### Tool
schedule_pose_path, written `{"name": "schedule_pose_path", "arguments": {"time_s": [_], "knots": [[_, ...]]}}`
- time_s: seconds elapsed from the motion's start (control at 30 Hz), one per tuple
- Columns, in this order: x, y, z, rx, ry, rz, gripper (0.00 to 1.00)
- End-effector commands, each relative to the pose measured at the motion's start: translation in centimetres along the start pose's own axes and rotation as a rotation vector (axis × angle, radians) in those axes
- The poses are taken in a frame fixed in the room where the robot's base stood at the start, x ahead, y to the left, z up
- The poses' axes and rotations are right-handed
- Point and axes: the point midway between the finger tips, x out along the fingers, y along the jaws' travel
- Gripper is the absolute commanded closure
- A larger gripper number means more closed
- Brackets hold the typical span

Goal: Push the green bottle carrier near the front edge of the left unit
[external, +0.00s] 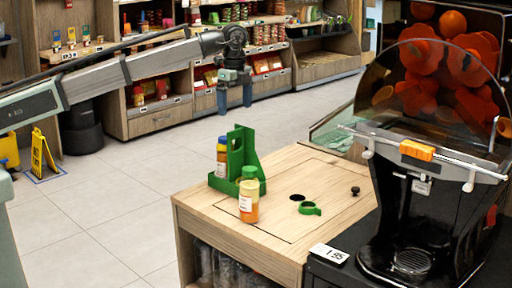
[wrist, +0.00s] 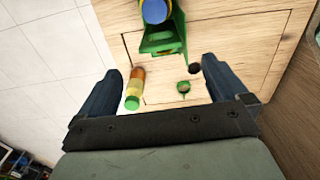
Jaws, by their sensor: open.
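The green bottle carrier (external: 236,148) stands upright on the wooden top of the left unit (external: 205,203), near its left edge. A blue-capped bottle (external: 221,158) is at the carrier's left side. A green-capped orange juice bottle (external: 249,205) stands in front of the carrier. My gripper (external: 235,101) is open and empty, raised above the unit. In the wrist view, the carrier (wrist: 163,40) lies ahead between the open fingers (wrist: 160,70). The juice bottle (wrist: 135,88) shows nearer, beside the left finger in the picture. The carrier's lower part is partly hidden by the bottles.
A green ring (external: 311,209) lies beside a dark hole (external: 297,197) in the top. A black knob (external: 355,190) is farther right. The juicer (external: 415,210) stands at the right with a price tag (external: 328,254). Shelves and a yellow floor sign (external: 40,153) are behind.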

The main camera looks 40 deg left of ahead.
Motion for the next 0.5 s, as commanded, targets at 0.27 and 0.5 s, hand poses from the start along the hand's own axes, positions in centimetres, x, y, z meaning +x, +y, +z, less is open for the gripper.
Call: {"name": "schedule_pose_path", "arguments": {"time_s": [0.27,0.5], "knots": [[0.1,0.0,0.0,0.000,0.000,0.000,0.00],[1.7,0.1,0.1,-0.001,-0.001,0.001,0.00]]}}
